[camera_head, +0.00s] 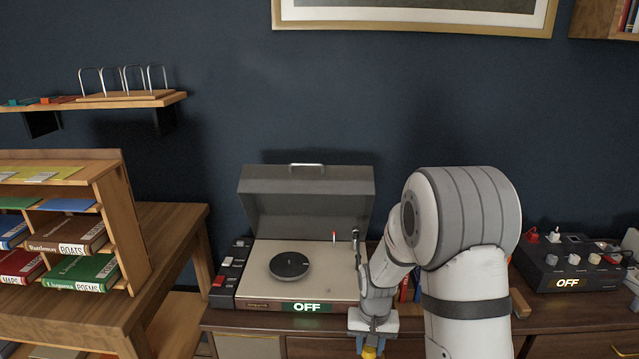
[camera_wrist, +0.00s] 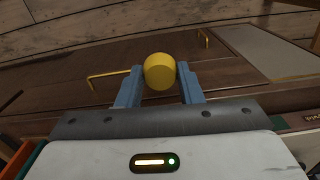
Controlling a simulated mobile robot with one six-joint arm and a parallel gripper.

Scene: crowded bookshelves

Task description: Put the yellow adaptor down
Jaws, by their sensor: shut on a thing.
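The yellow adaptor (camera_wrist: 159,71) is a small round yellow piece held between the two blue fingers of my gripper (camera_wrist: 160,88) in the wrist view. In the head view the adaptor (camera_head: 369,352) shows at the bottom edge, just below my gripper (camera_head: 371,340). My gripper is shut on it, in front of the wooden cabinet (camera_head: 430,328). The adaptor's lower side is hidden.
A record player (camera_head: 300,268) with its lid up and an "OFF" display stands on the cabinet, left of my arm. A dark box with knobs (camera_head: 570,262) also reads "OFF" at the right. A bookshelf (camera_head: 135,225) stands at the left. The wooden floor (camera_wrist: 200,15) shows in the wrist view.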

